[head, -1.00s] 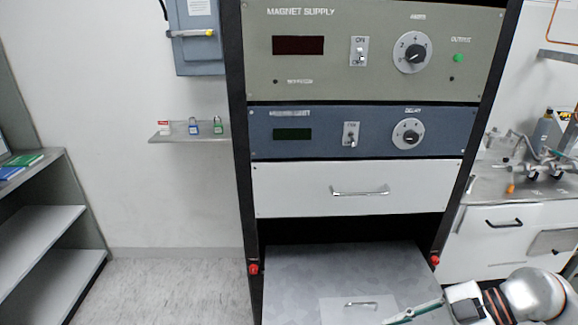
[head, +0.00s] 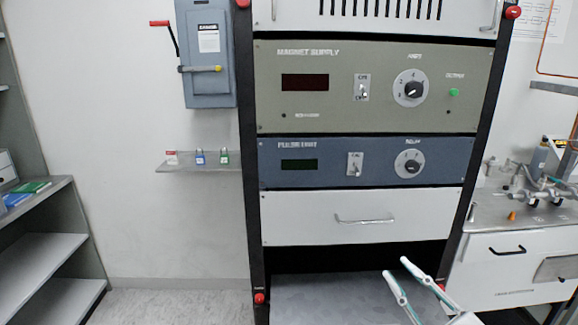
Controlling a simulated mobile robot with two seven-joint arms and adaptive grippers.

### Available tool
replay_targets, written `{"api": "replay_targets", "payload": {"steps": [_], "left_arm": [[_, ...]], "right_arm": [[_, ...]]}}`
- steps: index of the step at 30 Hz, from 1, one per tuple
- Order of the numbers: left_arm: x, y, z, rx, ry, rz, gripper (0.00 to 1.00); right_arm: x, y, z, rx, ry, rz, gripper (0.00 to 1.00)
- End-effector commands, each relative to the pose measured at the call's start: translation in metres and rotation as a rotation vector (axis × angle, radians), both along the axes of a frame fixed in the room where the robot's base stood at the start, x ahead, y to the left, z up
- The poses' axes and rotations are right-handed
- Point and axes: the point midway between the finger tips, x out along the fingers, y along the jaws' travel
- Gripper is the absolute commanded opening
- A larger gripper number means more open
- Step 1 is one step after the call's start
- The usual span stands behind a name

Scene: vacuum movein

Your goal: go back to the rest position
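My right gripper (head: 398,272) is at the bottom right of the head view, in front of the rack's lower opening. Its two pale fingers with teal edges are spread apart, and nothing shows between them. Most of the wrist behind it is cut off by the bottom edge. My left gripper is not in the view.
The rack holds the magnet supply panel (head: 370,88), a blue panel (head: 335,162) and a white drawer (head: 350,218). A grey surface (head: 330,300) lies below. A shelf (head: 190,168) with small padlocks and a switch box (head: 208,60) are left. A sink counter (head: 490,215) is right.

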Motion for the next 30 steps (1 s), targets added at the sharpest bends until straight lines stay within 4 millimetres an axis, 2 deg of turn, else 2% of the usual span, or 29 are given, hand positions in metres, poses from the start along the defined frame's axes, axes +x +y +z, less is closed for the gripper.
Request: {"api": "replay_targets", "payload": {"steps": [4,6,8,12,15,18,24,30], "left_arm": [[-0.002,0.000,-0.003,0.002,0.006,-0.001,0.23],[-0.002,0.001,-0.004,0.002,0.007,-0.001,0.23],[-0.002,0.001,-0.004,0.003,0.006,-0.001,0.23],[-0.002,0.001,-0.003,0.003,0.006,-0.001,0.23],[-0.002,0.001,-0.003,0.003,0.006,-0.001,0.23],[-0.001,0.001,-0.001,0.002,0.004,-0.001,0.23],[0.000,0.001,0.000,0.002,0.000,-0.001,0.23],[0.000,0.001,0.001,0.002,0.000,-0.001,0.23]], "right_arm": [[0.004,-0.052,-0.024,0.017,0.091,-0.290,0.21],[0.000,-0.076,-0.045,0.002,0.166,-0.415,0.21],[-0.007,-0.094,-0.065,-0.020,0.245,-0.510,0.21],[-0.038,-0.128,-0.121,-0.108,0.467,-0.686,0.21],[-0.063,-0.140,-0.154,-0.178,0.612,-0.750,0.21],[-0.085,-0.145,-0.178,-0.239,0.726,-0.779,0.21],[-0.123,-0.149,-0.211,-0.338,0.904,-0.794,0.21],[-0.158,-0.147,-0.235,-0.426,1.051,-0.774,0.21]]}}
